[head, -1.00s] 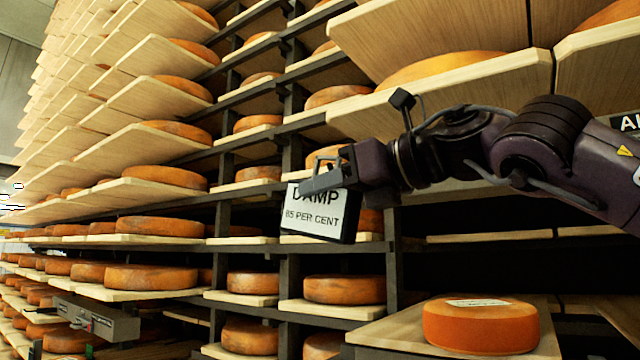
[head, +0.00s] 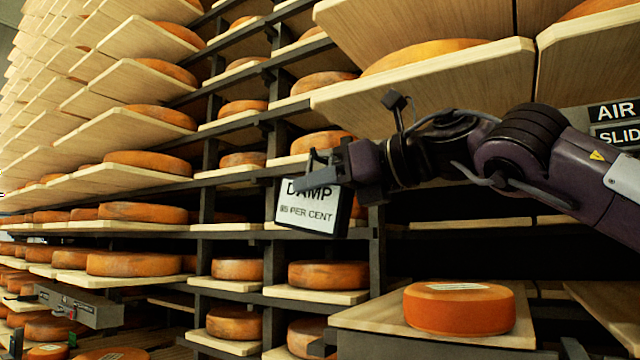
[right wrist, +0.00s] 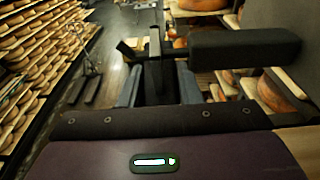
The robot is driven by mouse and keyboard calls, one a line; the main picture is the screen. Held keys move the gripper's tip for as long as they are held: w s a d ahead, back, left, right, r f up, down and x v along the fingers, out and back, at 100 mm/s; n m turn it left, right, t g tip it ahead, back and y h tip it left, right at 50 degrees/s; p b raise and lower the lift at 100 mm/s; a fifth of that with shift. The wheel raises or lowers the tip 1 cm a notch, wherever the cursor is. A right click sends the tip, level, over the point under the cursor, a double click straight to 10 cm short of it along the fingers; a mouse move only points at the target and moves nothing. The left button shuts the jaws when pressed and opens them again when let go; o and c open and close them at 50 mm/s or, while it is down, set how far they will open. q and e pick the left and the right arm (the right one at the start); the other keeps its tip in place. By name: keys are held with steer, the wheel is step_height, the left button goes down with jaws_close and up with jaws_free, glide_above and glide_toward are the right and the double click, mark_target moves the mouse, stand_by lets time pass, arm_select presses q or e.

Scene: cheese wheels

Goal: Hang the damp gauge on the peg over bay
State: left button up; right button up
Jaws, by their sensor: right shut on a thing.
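The damp gauge (head: 308,206) is a dark box with a white face reading "DAMP" and "85 PER CENT". My right gripper (head: 322,170) is shut on its top edge and holds it up in front of the shelf rack, slightly tilted. In the right wrist view the gauge (right wrist: 245,48) shows as a dark block beside the gripper fingers (right wrist: 156,62). Behind it are dark rack posts and shelves. I cannot make out the peg or tell which bay it is over. My left gripper is not in view.
An orange cheese wheel (head: 459,308) with a pale label sits on a board (head: 375,318) at the lower right. Shelves of cheeses fill the left and back. A board (head: 430,85) juts out above my right arm. A grey metal unit (head: 82,306) is at lower left. A sign (head: 615,112) reads "AIR".

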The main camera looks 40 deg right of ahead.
steer(key=o, duration=1.2)
steer(key=shift+c, duration=0.2)
steer(key=shift+s, duration=0.1)
steer(key=shift+s+d+b, duration=0.15)
steer(key=shift+s+b, duration=0.1)
steer(key=shift+b, duration=0.15)
steer(key=b+v, duration=0.3)
steer(key=v, duration=0.4)
